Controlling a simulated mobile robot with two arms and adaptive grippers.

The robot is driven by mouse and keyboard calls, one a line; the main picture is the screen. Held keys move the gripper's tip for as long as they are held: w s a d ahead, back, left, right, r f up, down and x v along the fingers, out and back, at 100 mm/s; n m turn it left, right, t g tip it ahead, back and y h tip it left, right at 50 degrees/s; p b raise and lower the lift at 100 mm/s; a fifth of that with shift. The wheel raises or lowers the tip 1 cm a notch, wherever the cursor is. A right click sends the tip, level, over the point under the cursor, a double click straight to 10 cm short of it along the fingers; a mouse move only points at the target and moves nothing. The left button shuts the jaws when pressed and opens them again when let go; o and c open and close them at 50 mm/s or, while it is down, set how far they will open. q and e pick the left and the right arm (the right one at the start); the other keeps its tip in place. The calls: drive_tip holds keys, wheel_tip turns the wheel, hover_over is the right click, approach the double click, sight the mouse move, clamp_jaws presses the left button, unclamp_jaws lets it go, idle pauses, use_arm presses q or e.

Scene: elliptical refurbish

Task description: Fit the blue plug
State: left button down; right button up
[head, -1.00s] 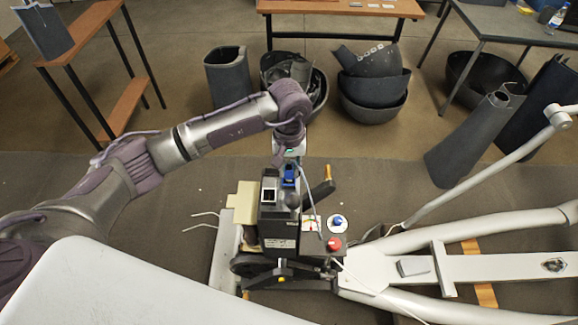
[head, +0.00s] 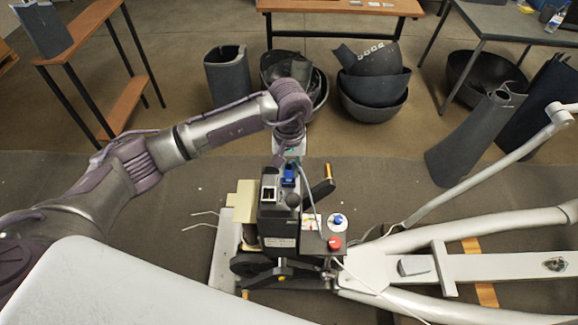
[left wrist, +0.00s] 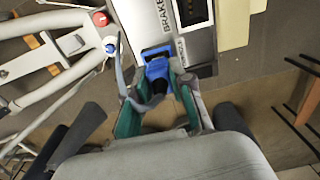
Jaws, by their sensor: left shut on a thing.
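The blue plug (head: 288,175) is at the top of the dark control box (head: 279,228), beside a pale-framed socket opening (head: 268,194). In the left wrist view the plug (left wrist: 157,72) sits between the green-lined fingers of my left gripper (left wrist: 155,95), which is shut on it. The plug's front end is at the box face, next to the lettering "BRAKE"; I cannot tell how far it is seated. A grey cable (left wrist: 124,75) runs from it. In the head view my left gripper (head: 287,160) is partly hidden by its wrist. My right gripper is not in view.
A red button (head: 334,243) and a blue knob (head: 338,219) are right of the box. The white tubular frame (head: 490,267) extends right. Dark bowls (head: 374,90) stand on the floor behind.

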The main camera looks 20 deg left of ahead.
use_arm(q)
drive_tip(key=shift+f+b, duration=0.35)
drive_tip(key=shift+b, duration=0.1)
idle(0.3)
drive_tip(key=c, duration=0.9)
unclamp_jaws()
drive_tip(key=shift+c, duration=0.2)
drive_tip(key=shift+r, duration=0.15)
wheel_tip(320, 180, up, 12)
drive_tip(key=shift+f, duration=0.15)
